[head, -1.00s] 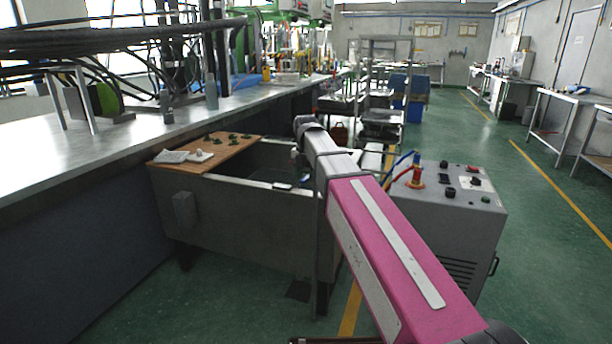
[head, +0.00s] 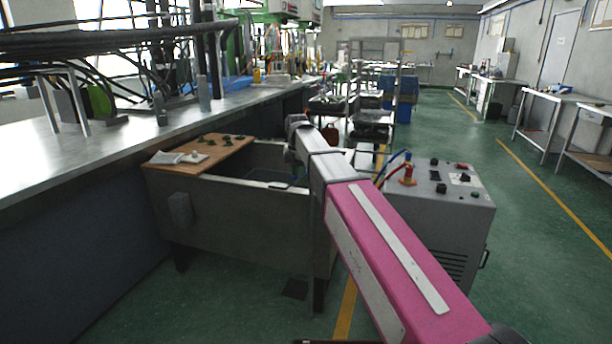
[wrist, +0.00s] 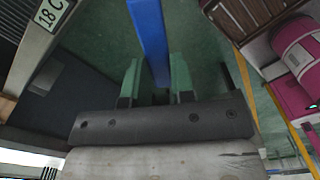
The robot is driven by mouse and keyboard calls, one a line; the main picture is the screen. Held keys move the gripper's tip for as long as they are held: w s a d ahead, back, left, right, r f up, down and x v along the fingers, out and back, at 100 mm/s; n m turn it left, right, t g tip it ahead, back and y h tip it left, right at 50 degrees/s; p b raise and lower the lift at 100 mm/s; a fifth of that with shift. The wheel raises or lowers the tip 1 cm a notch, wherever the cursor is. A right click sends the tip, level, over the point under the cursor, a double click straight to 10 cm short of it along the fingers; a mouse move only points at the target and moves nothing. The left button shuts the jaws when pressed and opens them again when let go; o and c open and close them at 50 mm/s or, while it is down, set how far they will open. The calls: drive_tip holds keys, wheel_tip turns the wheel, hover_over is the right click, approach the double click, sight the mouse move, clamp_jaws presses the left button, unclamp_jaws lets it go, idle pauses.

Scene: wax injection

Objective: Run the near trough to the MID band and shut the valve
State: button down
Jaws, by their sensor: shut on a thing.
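The near trough (head: 235,228) is a grey metal tank beside the long bench, its open top partly covered by a wooden board. My gripper (wrist: 155,78) shows in the wrist view with green fingers on either side of a long blue bar (wrist: 148,30). It is shut on this bar, which runs up out of the picture. Whether the bar is the valve's handle I cannot tell. In the head view my arm reaches over the trough's right end and hides the gripper. A plate marked "18 C" (wrist: 52,12) is at upper left in the wrist view. No MID mark is readable.
The wooden board (head: 212,160) carries several small green pieces and a pale cloth. A grey control cabinet (head: 445,225) with knobs and hoses stands right of my arm. The long metal bench (head: 110,150) runs along the left. Green floor is open at right.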

drive_tip(key=w+a+m, duration=0.2)
drive_tip(key=w+m, duration=0.5)
drive_tip(key=m, duration=0.6)
drive_tip(key=shift+w, duration=0.4)
drive_tip(key=c, duration=1)
unclamp_jaws()
drive_tip(key=shift+o, duration=0.2)
wheel_tip(320, 180, up, 11)
drive_tip(key=shift+f, duration=0.1)
